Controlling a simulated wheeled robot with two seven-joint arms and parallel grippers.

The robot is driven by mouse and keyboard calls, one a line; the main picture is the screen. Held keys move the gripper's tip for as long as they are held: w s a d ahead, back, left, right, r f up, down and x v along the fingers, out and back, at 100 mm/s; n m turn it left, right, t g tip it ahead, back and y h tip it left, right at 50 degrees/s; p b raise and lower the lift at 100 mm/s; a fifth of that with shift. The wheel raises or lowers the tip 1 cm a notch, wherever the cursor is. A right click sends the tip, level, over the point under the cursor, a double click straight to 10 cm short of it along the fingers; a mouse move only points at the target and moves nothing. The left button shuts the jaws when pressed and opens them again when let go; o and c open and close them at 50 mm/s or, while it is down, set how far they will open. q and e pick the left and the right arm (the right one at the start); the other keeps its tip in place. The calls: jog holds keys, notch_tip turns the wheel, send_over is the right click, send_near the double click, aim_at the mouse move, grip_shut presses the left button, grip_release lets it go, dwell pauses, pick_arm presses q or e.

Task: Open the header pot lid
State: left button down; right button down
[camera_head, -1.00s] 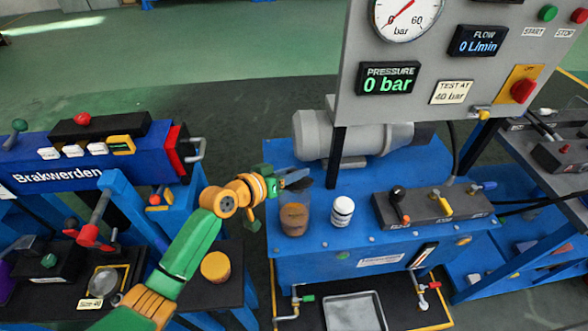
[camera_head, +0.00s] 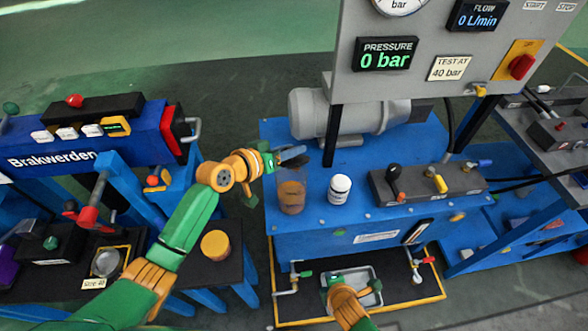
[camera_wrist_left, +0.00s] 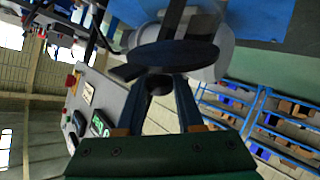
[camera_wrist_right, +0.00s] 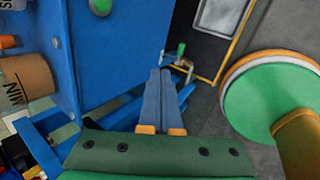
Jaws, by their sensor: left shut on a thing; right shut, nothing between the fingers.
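The header pot (camera_head: 291,198) is a clear cup with brown-orange contents on the blue bench, left of a white bottle. Its dark round lid (camera_head: 295,161) is at the pot's top, held by my left gripper (camera_head: 280,158). In the left wrist view the lid (camera_wrist_left: 172,56) is a dark disc, and the fingers (camera_wrist_left: 160,92) are shut on its knob. I cannot tell whether the lid still touches the rim. My right gripper (camera_head: 350,280) is low at the front, over the grey tray. In the right wrist view its fingers (camera_wrist_right: 160,80) are together and empty.
The white bottle (camera_head: 339,188) stands close right of the pot. A grey motor (camera_head: 345,118) and the gauge panel (camera_head: 425,60) rise behind. A valve block (camera_head: 430,183) is to the right. The grey tray (camera_head: 376,300) lies below the bench front.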

jog(key=w+a+r+n+t, duration=0.25)
jog(key=w+r+n, duration=0.2)
jog(key=r, duration=0.25)
jog(key=w+a+r+n+t, duration=0.2)
jog(key=w+a+r+n, duration=0.15)
jog(key=r+n, duration=0.35)
jog(key=n+t+y, duration=0.1)
jog(key=n+t, duration=0.2)
jog(key=n, duration=0.2)
send_near(295, 167)
notch_tip(295, 167, down, 3)
jog(key=x, duration=1)
pick_arm(q)
jog(key=shift+f, duration=0.1)
pick_arm(e)
jog(key=shift+w+a+r, duration=0.1)
jog(key=shift+w+r, duration=0.4)
jog(key=shift+r, duration=0.15)
pick_arm(q)
jog(key=c, duration=0.5)
grip_release()
jog(key=shift+c, duration=0.2)
